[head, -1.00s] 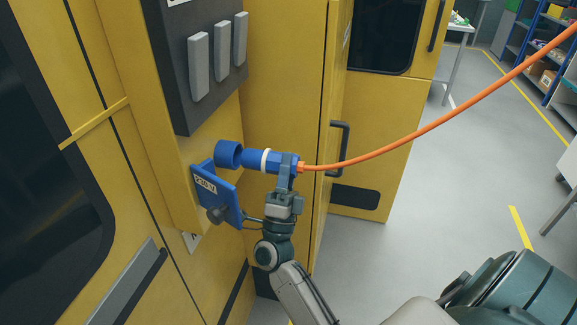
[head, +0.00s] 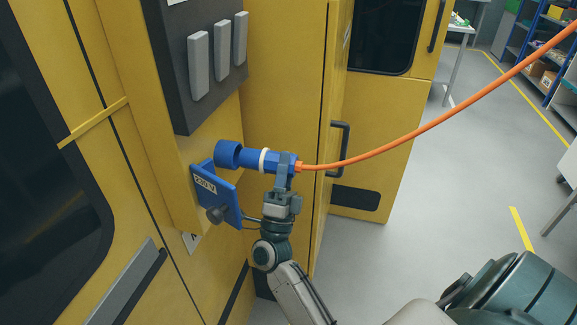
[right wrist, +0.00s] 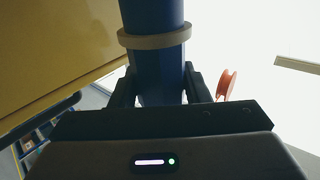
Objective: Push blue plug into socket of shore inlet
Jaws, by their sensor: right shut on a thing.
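The blue plug (head: 255,160) has a white ring, and an orange cable runs from its right end. My right gripper (head: 284,165) is shut on the plug near its cable end. The plug's left end meets the blue round socket of the shore inlet (head: 228,154) on the yellow wall; how deep it sits inside cannot be told. The inlet's blue flap (head: 218,196), labelled 230 V, hangs open below. In the right wrist view the plug (right wrist: 152,70) stands between the fingers, with its pale ring above them. My left gripper is not in view.
A dark panel (head: 195,110) with several grey handles is above the inlet. The orange cable (head: 430,127) rises to the upper right. A yellow door with a black handle (head: 340,150) stands behind. The grey floor at right is open.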

